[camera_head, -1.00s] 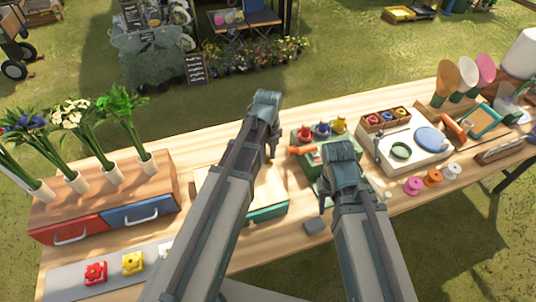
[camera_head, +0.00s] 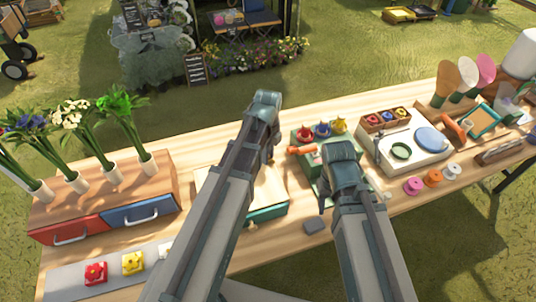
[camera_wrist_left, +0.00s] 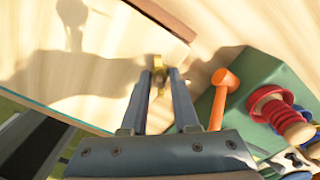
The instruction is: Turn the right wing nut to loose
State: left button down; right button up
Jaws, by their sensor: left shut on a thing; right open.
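My left gripper (camera_head: 268,152) reaches down behind its forearm in the head view. In the left wrist view its two fingers (camera_wrist_left: 159,75) are closed on a small brass-yellow piece, which looks like a wing nut (camera_wrist_left: 158,62). Its lower part is hidden by the fingers, and I cannot tell how far it is turned. No second wing nut is clearly visible. My right gripper (camera_head: 322,197) hangs open and empty in front of the green block.
A green block (camera_wrist_left: 258,72) with red, blue and yellow knobbed parts stands right of the left gripper. An orange-headed tool (camera_wrist_left: 217,98) is close to the fingers. A drawer chest (camera_head: 105,190) stands left. A white board (camera_head: 410,158) lies right.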

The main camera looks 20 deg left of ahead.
pick_arm(q)
jog(key=n, duration=0.5)
jog(key=shift+n, duration=0.4)
jog(key=n, duration=1.1)
jog(key=shift+n, duration=0.3)
jog(key=n, duration=1.2)
jog(key=shift+n, duration=0.4)
jog(key=n, duration=1)
jog(key=shift+n, duration=0.4)
jog(key=n, duration=0.5)
jog(key=shift+n, duration=0.4)
